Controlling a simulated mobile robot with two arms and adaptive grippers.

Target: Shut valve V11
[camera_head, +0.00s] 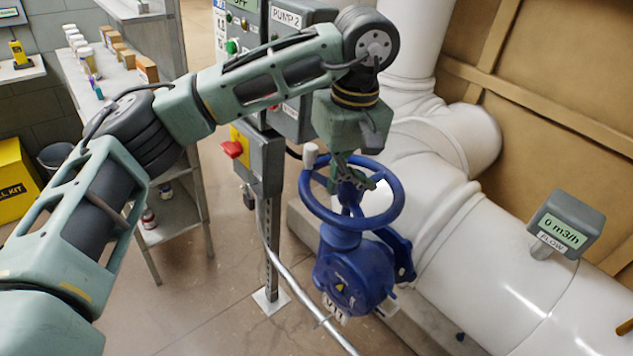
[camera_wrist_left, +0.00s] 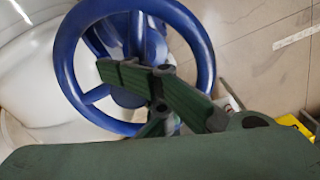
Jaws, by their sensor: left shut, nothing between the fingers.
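Valve V11 (camera_head: 345,275) has a blue gearbox body with a tag that appears to read V11, below a blue handwheel (camera_head: 398,205). A pale knob (camera_head: 310,155) stands up from the wheel's left rim. My left gripper (camera_head: 366,184) reaches down from above over the wheel opening, its fingers shut and empty. In the left wrist view the blue wheel (camera_wrist_left: 65,62) shows behind the dark green fingers (camera_wrist_left: 150,78), which overlap its hub and spokes. Whether they touch the wheel I cannot tell. My right gripper is not in view.
A flow meter (camera_head: 567,222) reading 0 m3/h sits on the white pipe (camera_head: 495,265) at the right. A grey switch box (camera_head: 262,165) with a red knob stands on a post left of the wheel. Shelves (camera_head: 105,85) with small goods stand at the left.

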